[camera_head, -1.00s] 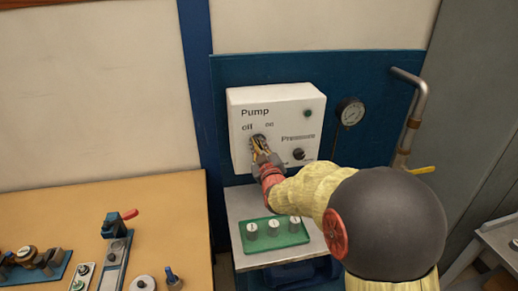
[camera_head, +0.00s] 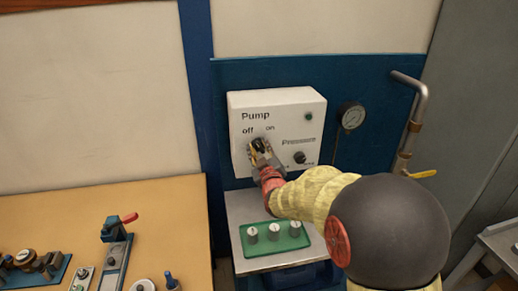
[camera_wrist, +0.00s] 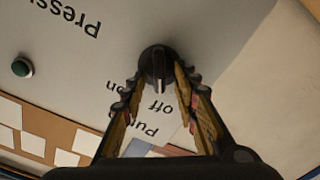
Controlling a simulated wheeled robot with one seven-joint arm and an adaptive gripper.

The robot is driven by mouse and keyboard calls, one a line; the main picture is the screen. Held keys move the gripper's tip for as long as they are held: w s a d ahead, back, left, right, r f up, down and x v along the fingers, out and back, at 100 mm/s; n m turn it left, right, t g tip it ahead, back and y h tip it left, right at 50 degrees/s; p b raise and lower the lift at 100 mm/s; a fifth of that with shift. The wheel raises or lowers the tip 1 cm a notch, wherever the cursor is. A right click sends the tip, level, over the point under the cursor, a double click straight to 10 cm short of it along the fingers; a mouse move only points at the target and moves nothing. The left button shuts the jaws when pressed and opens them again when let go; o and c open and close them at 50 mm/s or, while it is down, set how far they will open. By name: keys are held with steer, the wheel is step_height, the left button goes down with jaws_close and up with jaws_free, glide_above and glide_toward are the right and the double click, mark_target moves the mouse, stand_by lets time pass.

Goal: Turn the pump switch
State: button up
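The pump switch is a black round knob with a raised ridge (camera_wrist: 158,68) on the white pump panel (camera_head: 290,105). In the wrist view, which shows the panel upside down, its ridge points down the picture, towards the "off" label. My gripper (camera_wrist: 161,72) is open, with one fingertip on each side of the knob. Gaps show between the fingers and the ridge; whether the tips touch the knob's rim I cannot tell. In the head view my gripper (camera_head: 259,147) is at the panel below the "off" and "on" labels and covers most of the switch.
A smaller pressure knob (camera_head: 299,157) is to the right on the panel, with a green lamp (camera_head: 309,116) above it. A gauge (camera_head: 352,116) and a pipe (camera_head: 416,115) are further right. A wooden table (camera_head: 60,215) is at left.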

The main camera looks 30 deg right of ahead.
steer(key=shift+s, duration=0.15)
steer(key=v, duration=1.1)
steer(key=shift+s, duration=0.35)
steer(key=shift+a, duration=0.15)
steer(key=s+a+f+m+g+y, duration=0.35)
steer(key=s+f+g, duration=0.55)
steer(key=f, duration=0.5)
steer(key=s+a+r+g, duration=0.2)
steer(key=s+a, duration=0.2)
steer(key=s, duration=0.3)
steer(key=s+a+r+g, duration=0.15)
steer(key=s+a, duration=0.25)
steer(key=s, duration=0.4)
steer(key=s+a+r+y, duration=0.1)
steer(key=s+a+r, duration=0.1)
steer(key=a+r, duration=0.2)
step_height(320, 180, up, 3)
steer(key=shift+s+r+t, duration=0.1)
steer(key=shift+s+t, duration=0.25)
steer(key=shift+s, duration=0.05)
